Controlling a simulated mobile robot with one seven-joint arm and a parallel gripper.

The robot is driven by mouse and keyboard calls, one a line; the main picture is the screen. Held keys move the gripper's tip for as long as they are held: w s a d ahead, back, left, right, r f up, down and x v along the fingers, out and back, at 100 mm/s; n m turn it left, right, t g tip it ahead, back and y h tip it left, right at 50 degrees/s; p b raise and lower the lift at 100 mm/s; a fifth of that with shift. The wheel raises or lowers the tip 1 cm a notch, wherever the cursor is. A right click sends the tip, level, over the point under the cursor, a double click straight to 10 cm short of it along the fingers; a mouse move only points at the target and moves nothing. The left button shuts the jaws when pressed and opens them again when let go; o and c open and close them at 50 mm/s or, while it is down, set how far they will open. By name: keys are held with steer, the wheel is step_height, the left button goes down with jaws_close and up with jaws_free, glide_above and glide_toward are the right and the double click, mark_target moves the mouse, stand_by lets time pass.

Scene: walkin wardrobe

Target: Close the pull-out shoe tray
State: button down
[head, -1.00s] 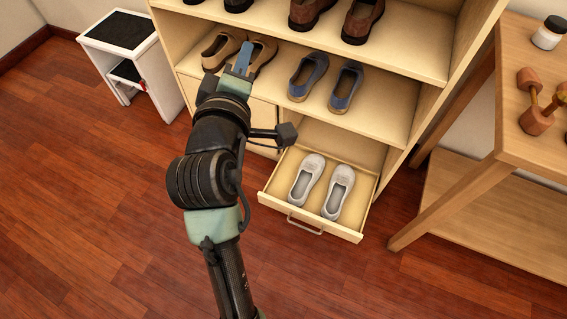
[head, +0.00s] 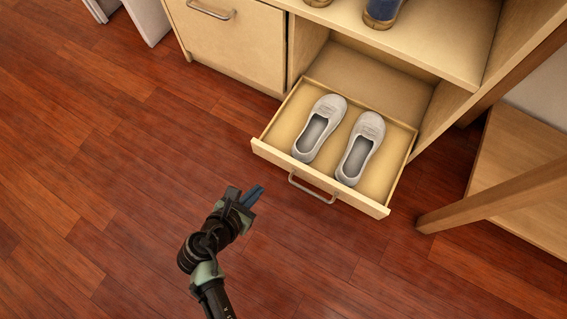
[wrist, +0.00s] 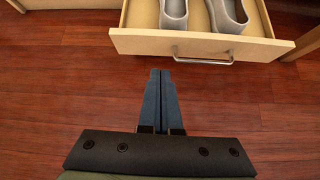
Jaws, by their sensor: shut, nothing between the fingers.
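The pull-out shoe tray (head: 272,153) is a light wooden drawer at the bottom of the shelf unit, and it stands pulled out. It holds a pair of pale grey shoes (head: 340,138). Its metal bar handle (head: 313,188) is on the front panel. My gripper (head: 254,194) is shut and empty, in front of the tray and left of the handle, apart from both. In the wrist view my gripper (wrist: 161,75) points toward the tray front (wrist: 195,45), with bare floor between them. The handle (wrist: 203,60) lies ahead and to the right of the fingertips.
A closed cabinet door (head: 232,45) with a handle is left of the tray opening. A wooden table's leg (head: 490,198) stands to the right of the tray. The red-brown wooden floor (head: 110,170) in front and to the left is clear.

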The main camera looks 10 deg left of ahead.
steer(key=f, duration=0.2)
steer(key=b, duration=1)
glide_toward(286, 162)
steer(key=shift+n, duration=0.3)
steer(key=x, duration=0.3)
steer(key=f+x, duration=0.1)
steer(key=x, duration=0.1)
steer(key=shift+s+a, duration=0.15)
steer(key=shift+s, duration=0.05)
steer(key=shift+w+r+b, duration=0.15)
steer(key=shift+w+b, duration=0.2)
steer(key=shift+w, duration=0.25)
